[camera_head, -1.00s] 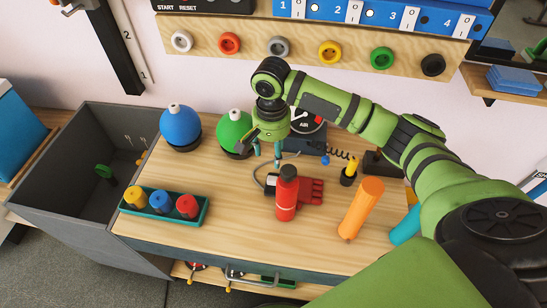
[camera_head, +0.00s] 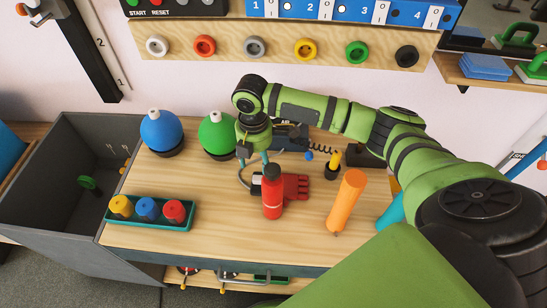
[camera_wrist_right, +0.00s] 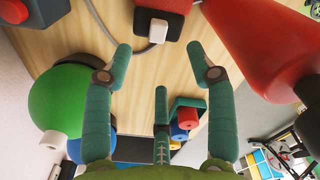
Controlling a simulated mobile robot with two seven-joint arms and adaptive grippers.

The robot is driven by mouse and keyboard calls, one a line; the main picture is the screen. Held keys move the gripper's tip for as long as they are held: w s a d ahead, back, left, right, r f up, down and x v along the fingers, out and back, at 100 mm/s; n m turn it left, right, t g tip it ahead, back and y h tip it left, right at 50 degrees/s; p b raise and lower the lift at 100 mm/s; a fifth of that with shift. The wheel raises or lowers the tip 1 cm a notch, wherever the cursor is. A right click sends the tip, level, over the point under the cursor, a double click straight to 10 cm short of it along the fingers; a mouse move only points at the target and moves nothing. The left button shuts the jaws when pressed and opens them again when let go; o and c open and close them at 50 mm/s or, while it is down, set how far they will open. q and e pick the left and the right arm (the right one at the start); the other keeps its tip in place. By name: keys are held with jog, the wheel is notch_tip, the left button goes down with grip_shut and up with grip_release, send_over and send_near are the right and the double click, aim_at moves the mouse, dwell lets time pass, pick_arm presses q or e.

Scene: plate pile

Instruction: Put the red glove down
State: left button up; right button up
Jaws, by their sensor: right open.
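The red glove (camera_head: 294,186) lies flat on the wooden workbench (camera_head: 215,245), its fingers pointing right. The upright red bottle (camera_head: 272,199) partly hides it in the head view. In the right wrist view, the glove's dark cuff with a white patch (camera_wrist_right: 158,26) lies beyond the fingertips, and the bottle (camera_wrist_right: 262,45) looms at the upper right. My right gripper (camera_head: 255,160) is above the bench, behind and left of the bottle. Its teal fingers (camera_wrist_right: 160,60) are spread and empty, apart from the glove. My left gripper is not in view.
Blue (camera_head: 161,131) and green (camera_head: 217,134) spheres stand at the back left. A teal tray (camera_head: 150,221) holds three coloured pieces. An orange cylinder (camera_head: 346,200) and a small yellow-and-black item (camera_head: 333,165) stand on the right. A grey bin (camera_head: 50,225) adjoins the bench.

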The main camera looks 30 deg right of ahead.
aim_at(258, 178)
jog(key=n, duration=0.4)
jog(key=shift+f+n, duration=0.35)
jog(key=shift+n, duration=0.05)
jog(key=n, duration=0.4)
jog(key=shift+s+f, duration=0.1)
jog(key=shift+f, duration=0.3)
jog(key=shift+n, duration=0.3)
jog(key=shift+w+f, duration=0.15)
jog(key=shift+f, duration=1.6)
jog(key=shift+w+f, duration=0.1)
jog(key=shift+f, duration=1.65)
grip_shut()
